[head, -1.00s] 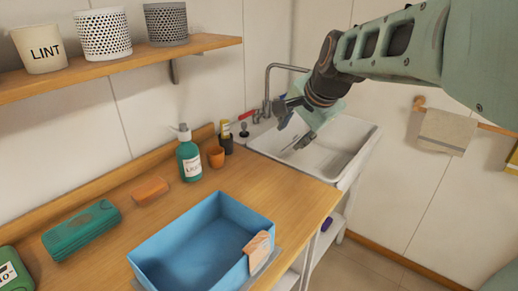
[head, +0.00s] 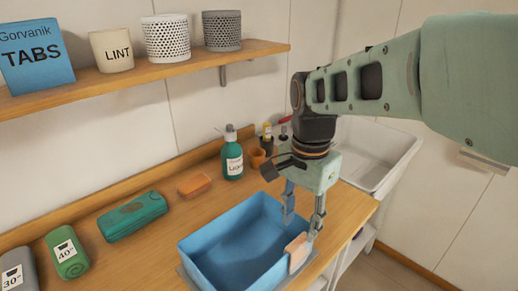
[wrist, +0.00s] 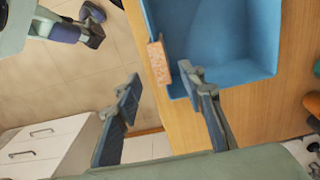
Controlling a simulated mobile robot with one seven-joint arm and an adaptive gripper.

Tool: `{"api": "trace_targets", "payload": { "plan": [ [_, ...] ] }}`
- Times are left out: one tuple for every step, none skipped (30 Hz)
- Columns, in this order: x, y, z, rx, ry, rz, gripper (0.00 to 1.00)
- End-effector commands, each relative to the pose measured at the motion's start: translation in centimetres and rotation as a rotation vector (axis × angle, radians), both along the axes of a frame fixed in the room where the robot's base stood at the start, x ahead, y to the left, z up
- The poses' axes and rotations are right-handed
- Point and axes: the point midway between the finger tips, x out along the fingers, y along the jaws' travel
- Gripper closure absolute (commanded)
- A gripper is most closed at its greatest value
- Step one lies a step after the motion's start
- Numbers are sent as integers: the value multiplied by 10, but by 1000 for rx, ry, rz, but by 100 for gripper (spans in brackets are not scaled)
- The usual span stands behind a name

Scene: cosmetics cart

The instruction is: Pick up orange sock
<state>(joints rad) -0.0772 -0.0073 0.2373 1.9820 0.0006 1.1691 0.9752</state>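A pale orange, cloth-like piece (head: 297,252) hangs over the right rim of the blue bin (head: 215,242); it could be the orange sock. In the wrist view this piece (wrist: 159,62) lies just beyond the gap between my fingertips. My gripper (head: 302,224) is open and empty, pointing down over the bin's right wall, close above the piece. The wrist view also shows my gripper (wrist: 160,76) with its fingers well apart. A brighter orange, block-like item (head: 194,184) lies on the counter behind the bin; I cannot tell whether it is cloth.
A green bottle (head: 232,160), an orange cup (head: 257,157) and small containers stand along the back. A green case (head: 132,217) and rolled green cloth (head: 68,253) lie left. The sink (head: 372,155) is right. A shelf (head: 140,75) runs above. The counter's edge is near the bin.

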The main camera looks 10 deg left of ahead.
Motion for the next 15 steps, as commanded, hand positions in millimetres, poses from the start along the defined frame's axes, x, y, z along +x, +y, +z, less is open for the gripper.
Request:
{"api": "trace_targets", "payload": {
  "plan": [
    [-1,1,-8,0,-4,3,63],
    [-2,0,-14,0,-2,2,63],
    [-1,0,-20,0,-3,2,63],
    [-1,0,-25,0,-1,2,63],
    [-1,0,-29,1,-2,1,63],
    [-1,0,-33,1,-2,1,63],
    [0,0,-35,1,-2,0,63],
    [0,0,-37,2,-3,0,63],
    [0,0,-39,2,-3,0,63],
    [0,0,-41,1,-2,0,63],
    [-1,0,-44,1,-1,0,63],
    [-1,0,-49,1,1,0,63],
    [-1,0,-53,1,0,0,63],
    [-1,-1,-58,1,2,0,63],
    [-1,-1,-64,1,2,0,63]
  ]
}}
